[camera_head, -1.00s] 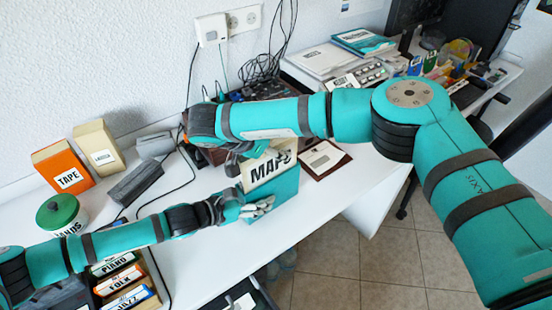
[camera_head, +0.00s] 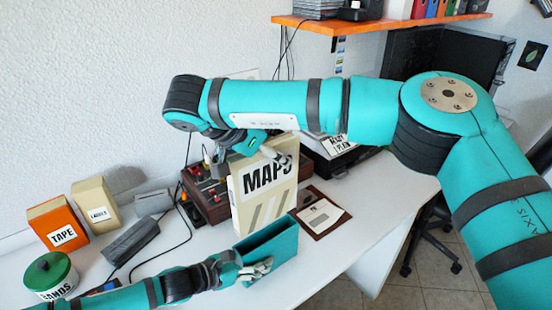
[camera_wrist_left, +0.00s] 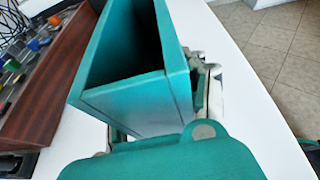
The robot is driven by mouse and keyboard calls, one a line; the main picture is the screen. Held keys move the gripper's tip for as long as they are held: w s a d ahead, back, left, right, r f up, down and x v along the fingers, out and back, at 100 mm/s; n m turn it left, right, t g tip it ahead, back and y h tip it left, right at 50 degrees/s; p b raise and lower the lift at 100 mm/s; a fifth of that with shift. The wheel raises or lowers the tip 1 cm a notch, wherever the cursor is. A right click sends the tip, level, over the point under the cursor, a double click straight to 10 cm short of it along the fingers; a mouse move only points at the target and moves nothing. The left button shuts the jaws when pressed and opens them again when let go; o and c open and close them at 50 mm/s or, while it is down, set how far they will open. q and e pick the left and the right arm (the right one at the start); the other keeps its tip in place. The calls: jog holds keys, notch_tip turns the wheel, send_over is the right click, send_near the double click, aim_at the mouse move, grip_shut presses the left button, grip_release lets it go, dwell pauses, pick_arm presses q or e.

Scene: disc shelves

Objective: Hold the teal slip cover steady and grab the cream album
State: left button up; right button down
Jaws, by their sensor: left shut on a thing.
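The teal slip cover (camera_head: 272,243) stands on the white desk with its open side up. In the left wrist view the slip cover (camera_wrist_left: 140,95) looks dark and empty inside. My left gripper (camera_head: 256,268) is shut on its near lower edge; a fingertip shows beside it in the left wrist view. The cream album (camera_head: 262,207), marked MAPS, is upright above and behind the cover, out of it. My right gripper (camera_head: 272,152) is shut on the album's upper edge, its far finger partly hidden.
A brown box with knobs (camera_head: 205,200) stands behind the album. A brown board with a white card (camera_head: 322,215) lies to the right. An orange TAPE box (camera_head: 58,228), a cream box (camera_head: 97,207) and a green-lidded tin (camera_head: 50,276) stand at left.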

pick_arm(q)
jog(key=o, duration=1.3)
jog(key=shift+c, duration=0.2)
